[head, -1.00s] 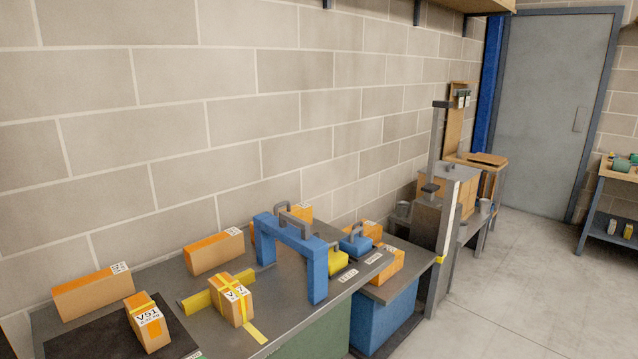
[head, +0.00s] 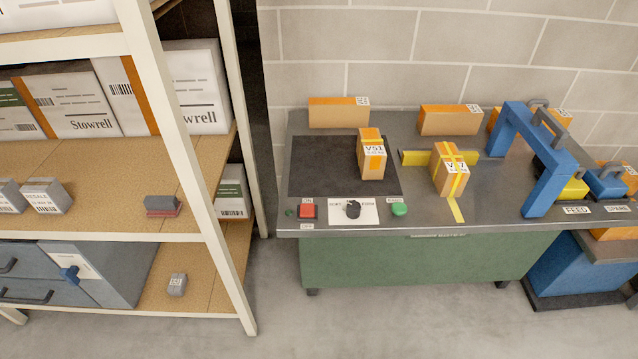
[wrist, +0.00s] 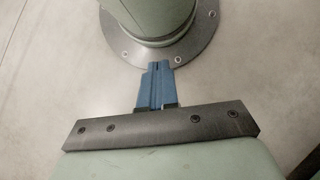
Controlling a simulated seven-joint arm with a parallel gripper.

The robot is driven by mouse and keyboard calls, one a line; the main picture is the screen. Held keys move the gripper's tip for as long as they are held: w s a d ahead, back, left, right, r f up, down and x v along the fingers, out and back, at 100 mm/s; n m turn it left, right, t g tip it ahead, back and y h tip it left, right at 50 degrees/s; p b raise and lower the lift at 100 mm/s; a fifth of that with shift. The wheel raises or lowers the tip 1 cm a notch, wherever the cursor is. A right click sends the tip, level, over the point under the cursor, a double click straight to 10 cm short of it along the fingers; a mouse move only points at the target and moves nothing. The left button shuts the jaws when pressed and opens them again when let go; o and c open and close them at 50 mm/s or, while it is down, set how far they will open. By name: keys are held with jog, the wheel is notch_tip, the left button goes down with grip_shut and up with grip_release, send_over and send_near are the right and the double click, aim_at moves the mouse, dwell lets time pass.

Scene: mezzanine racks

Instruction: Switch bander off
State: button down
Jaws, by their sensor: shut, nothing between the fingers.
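The bander (head: 420,258) is a bench with a grey top and a green front, against the block wall in the head view. A blue arch (head: 547,205) stands at its right. Along its front edge are a red button (head: 307,210), a black knob (head: 352,209) on a white plate, and a green button (head: 399,208). A small dark green dot sits left of the red button; labels there are too small to read surely. My gripper (wrist: 157,66) shows only in the wrist view, its blue fingers together and empty over the floor, far from any control.
A box marked V51 (head: 371,160) stands on a black mat on the bench. A yellow-strapped box (head: 450,170) stands by a yellow bar. A shelf rack (head: 190,180) with cartons is at left. Concrete floor (head: 400,320) lies open in front.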

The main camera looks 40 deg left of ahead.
jog(key=w+a+r+t+y, duration=0.1)
jog(key=w+a+r, duration=0.2)
jog(key=w+a, duration=0.2)
jog(key=w+a+r+t, duration=0.1)
jog(key=w+a+r, duration=0.3)
jog(key=w+a, duration=0.15)
notch_tip(320, 180, up, 48)
jog(key=n+t+h, duration=0.1)
jog(key=n+t, duration=0.4)
jog(key=n, duration=0.4)
send_over(307, 210)
jog(key=w+a, duration=0.1)
jog(key=a, duration=0.2)
jog(key=shift+d, duration=0.2)
notch_tip(307, 210, down, 14)
jog(key=shift+w+r, duration=0.1)
